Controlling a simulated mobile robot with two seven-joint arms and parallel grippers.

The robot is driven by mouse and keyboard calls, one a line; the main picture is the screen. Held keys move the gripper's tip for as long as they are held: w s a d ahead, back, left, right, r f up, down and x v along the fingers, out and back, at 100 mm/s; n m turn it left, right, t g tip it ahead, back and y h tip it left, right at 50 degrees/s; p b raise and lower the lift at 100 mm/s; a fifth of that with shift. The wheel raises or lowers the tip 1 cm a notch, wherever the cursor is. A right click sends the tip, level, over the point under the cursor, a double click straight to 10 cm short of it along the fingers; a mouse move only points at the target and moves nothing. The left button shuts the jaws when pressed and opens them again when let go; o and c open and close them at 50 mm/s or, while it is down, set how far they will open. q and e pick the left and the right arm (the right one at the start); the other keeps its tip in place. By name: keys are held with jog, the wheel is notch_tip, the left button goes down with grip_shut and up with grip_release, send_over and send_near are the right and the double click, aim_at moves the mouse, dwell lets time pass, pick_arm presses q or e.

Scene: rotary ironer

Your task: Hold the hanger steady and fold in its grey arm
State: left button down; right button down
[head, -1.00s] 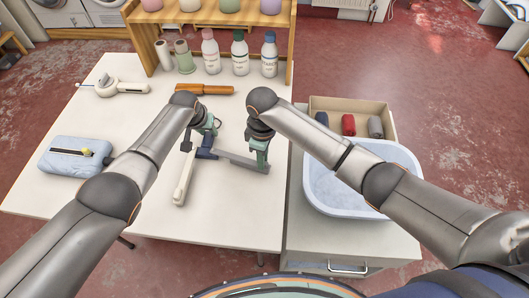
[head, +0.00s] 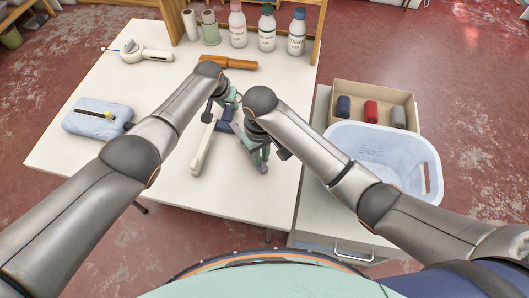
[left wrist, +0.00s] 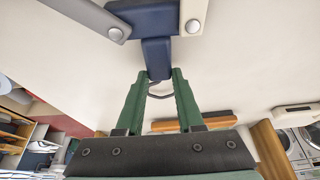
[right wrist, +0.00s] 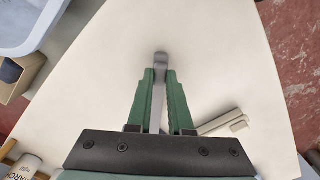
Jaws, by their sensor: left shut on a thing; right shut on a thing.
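The hanger lies over the white table, with a dark blue hub (head: 226,116), a cream arm (head: 200,152) and a grey arm. My left gripper (head: 229,100) is shut on the blue block at the hub; this block (left wrist: 156,58) sits between its fingertips in the left wrist view. There the cream arm (left wrist: 193,14) and grey arm (left wrist: 98,18) meet the hub at separate pivots. My right gripper (head: 260,156) is shut on the grey arm's end, which shows between its fingers in the right wrist view (right wrist: 160,63). In the head view that gripper hides much of the grey arm.
An orange-brown handled tool (head: 228,63), a shelf with several bottles (head: 267,30) and a white device (head: 140,52) stand behind. A white-blue basin (head: 385,160) and a box of rolls (head: 371,108) are at right. The table's front left is clear.

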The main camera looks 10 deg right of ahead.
dwell(0.3)
jog(key=c, duration=0.8)
grip_release()
notch_tip(320, 180, up, 12)
